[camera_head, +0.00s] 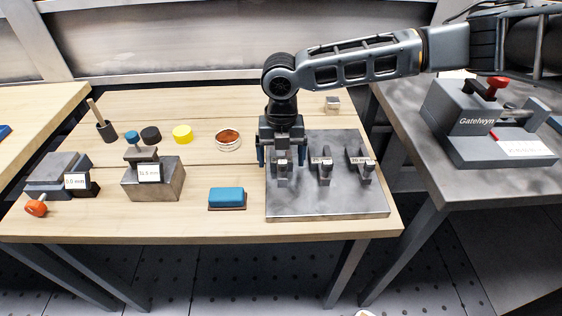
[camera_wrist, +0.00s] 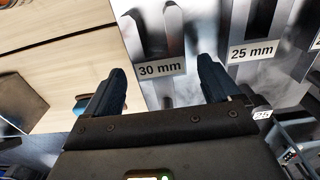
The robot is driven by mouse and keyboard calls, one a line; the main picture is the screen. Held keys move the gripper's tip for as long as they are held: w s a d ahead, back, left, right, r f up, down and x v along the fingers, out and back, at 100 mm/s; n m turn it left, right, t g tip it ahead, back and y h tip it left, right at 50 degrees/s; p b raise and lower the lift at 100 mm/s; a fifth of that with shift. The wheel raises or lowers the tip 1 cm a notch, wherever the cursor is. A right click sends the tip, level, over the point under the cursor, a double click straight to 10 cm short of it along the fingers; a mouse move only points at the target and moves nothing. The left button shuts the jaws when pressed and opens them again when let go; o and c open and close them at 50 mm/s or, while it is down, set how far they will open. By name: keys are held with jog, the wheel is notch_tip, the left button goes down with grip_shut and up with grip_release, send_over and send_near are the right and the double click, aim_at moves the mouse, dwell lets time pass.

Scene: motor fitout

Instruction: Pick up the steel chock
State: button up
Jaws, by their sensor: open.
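A steel plate (camera_head: 300,207) on the wooden bench bears three upright grey metal pieces in a row. The left piece (camera_head: 282,174) is labelled 30 mm in the wrist view, the middle piece (camera_head: 322,172) 25 mm, the right piece (camera_head: 361,166) 20 mm. A small grey metal block (camera_head: 332,103) lies behind the plate. I cannot tell which of these is the steel chock. My gripper (camera_head: 281,160) points down at the left piece, open with nothing between its fingers. In the wrist view my gripper (camera_wrist: 163,72) faces the 30 mm label (camera_wrist: 160,69).
A blue block (camera_head: 226,196) lies left of the plate. Further left are a labelled metal block (camera_head: 165,182), a dark vise-like fixture (camera_head: 55,172) with an orange knob, coloured caps and a round dish (camera_head: 228,140). A grey Gatelwyn machine (camera_head: 480,125) stands on the right table.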

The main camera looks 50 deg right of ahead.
jog(key=shift+f, duration=0.7)
jog(key=shift+c, duration=0.3)
grip_shut()
